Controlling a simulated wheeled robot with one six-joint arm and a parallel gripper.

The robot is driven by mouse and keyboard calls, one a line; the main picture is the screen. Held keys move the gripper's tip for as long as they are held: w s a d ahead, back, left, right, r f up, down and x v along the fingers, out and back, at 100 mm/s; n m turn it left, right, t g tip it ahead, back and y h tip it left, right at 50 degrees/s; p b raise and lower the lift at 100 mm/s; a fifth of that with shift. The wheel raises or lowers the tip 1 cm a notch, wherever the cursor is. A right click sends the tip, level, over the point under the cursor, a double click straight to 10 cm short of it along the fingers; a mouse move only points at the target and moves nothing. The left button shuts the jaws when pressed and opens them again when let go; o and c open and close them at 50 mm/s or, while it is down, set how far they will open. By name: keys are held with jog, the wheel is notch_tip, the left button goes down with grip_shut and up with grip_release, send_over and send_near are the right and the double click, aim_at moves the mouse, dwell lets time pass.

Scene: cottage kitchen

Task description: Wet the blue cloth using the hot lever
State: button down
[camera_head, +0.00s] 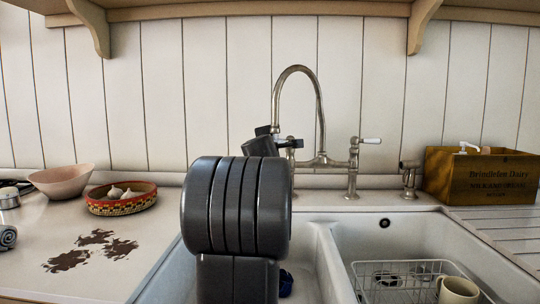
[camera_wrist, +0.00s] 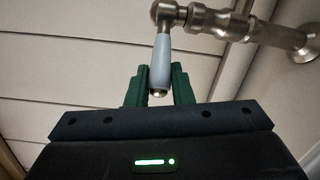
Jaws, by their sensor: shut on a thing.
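The bridge tap (camera_head: 318,100) stands behind the double sink, with a tall curved spout and one lever on each side. My gripper (camera_wrist: 160,85) has its green fingers closed around the pale grey handle of the left lever (camera_wrist: 161,58). In the head view my gripper (camera_head: 283,143) is at the tap's left side, and my arm hides part of it. The right lever (camera_head: 370,141) has a white handle and points right. The blue cloth (camera_head: 286,283) lies in the left basin, mostly hidden behind my arm. I see no water stream at the spout.
The right basin holds a wire rack (camera_head: 385,278) and a cream mug (camera_head: 458,291). A wooden crate (camera_head: 480,176) stands at the right. A pink bowl (camera_head: 61,181), a woven basket (camera_head: 121,199) and brown stains (camera_head: 92,248) are on the left counter.

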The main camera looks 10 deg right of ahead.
jog(key=shift+s+d+n+y+b, duration=0.25)
jog(key=shift+n+y+b, duration=0.15)
jog(key=shift+y+b, duration=0.25)
jog(key=c, duration=1.3)
grip_release()
jog(key=shift+w+a+r+p, duration=0.1)
jog(key=shift+a+p, duration=0.05)
jog(key=shift+p, duration=0.3)
jog(key=h+p, duration=0.1)
jog(key=m+h+p, duration=0.1)
jog(key=p, duration=0.1)
jog(key=shift+w+a+r, duration=0.15)
jog(key=shift+w+a, duration=0.05)
jog(key=shift+w, duration=0.15)
jog(key=w+m+g+h+p, duration=0.1)
jog(key=h+p, duration=0.1)
jog(key=p, duration=0.3)
jog(key=w+m+g+h+p, duration=0.1)
jog(key=m+p, duration=0.1)
jog(key=p, duration=0.3)
jog(key=m+g+h+p, duration=0.1)
jog(key=h+p, duration=0.1)
jog(key=p, duration=0.3)
jog(key=shift+w+a+m+g+h, duration=0.3)
jog(key=shift+w+m+h, duration=0.05)
jog(key=shift+w+m, duration=0.05)
